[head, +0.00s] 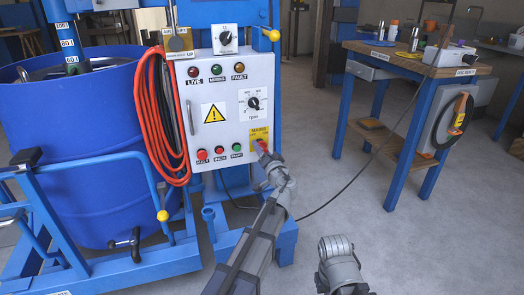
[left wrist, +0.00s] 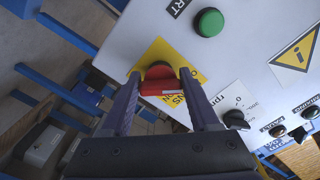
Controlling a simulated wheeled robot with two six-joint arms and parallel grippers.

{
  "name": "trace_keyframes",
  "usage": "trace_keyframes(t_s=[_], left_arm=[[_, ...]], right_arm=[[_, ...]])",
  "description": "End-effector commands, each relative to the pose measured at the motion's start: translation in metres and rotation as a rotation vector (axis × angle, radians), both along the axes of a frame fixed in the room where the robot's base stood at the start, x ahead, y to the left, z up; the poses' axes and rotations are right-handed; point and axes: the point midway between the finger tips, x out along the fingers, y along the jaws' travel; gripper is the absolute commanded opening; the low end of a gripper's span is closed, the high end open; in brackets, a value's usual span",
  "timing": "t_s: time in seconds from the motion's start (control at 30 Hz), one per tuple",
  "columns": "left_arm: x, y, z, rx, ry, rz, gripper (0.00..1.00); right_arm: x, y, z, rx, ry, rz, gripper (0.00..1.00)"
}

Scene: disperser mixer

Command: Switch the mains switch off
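The mains switch is a red knob on a yellow plate (head: 259,134) at the lower right of the grey control panel (head: 221,110). In the left wrist view the red mains switch (left wrist: 162,82) sits between the fingertips of my left gripper (left wrist: 160,76). One finger is on each side, at or very near the ends of its red bar; whether they press on it cannot be told. In the head view the left gripper (head: 265,150) is at the panel, its fingers small and partly hidden. My right arm shows at the bottom, but its gripper is not visible.
The panel carries lamps, red and green push buttons, and a rpm dial (head: 253,103). An orange hose coil (head: 149,115) hangs on its left, beside the blue vat (head: 70,150). A workbench (head: 425,65) stands right; a cable crosses the floor. Floor between is mostly clear.

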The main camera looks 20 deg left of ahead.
Motion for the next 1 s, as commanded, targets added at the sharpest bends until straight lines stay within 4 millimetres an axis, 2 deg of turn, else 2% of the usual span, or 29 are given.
trace_keyframes(t_s=[0.03,0.23,0.5,0.67,1.0], left_arm=[[0.000,0.000,0.000,0.000,0.000,0.000,0.68],[0.000,0.000,0.000,0.002,0.001,0.000,0.90],[-0.001,0.000,0.000,0.002,0.001,0.000,0.90],[-0.009,-0.005,0.000,0.003,0.001,-0.001,0.90],[-0.052,-0.033,0.000,0.002,0.001,-0.003,0.90]], right_arm=[[0.000,0.000,0.000,0.000,0.000,0.000,0.00],[0.000,0.000,0.000,0.000,0.000,0.000,0.00],[0.000,0.000,0.000,0.000,0.000,0.000,0.00],[0.000,0.000,0.000,0.000,0.000,0.000,0.00],[0.000,0.000,0.000,0.000,0.000,0.000,0.00]])
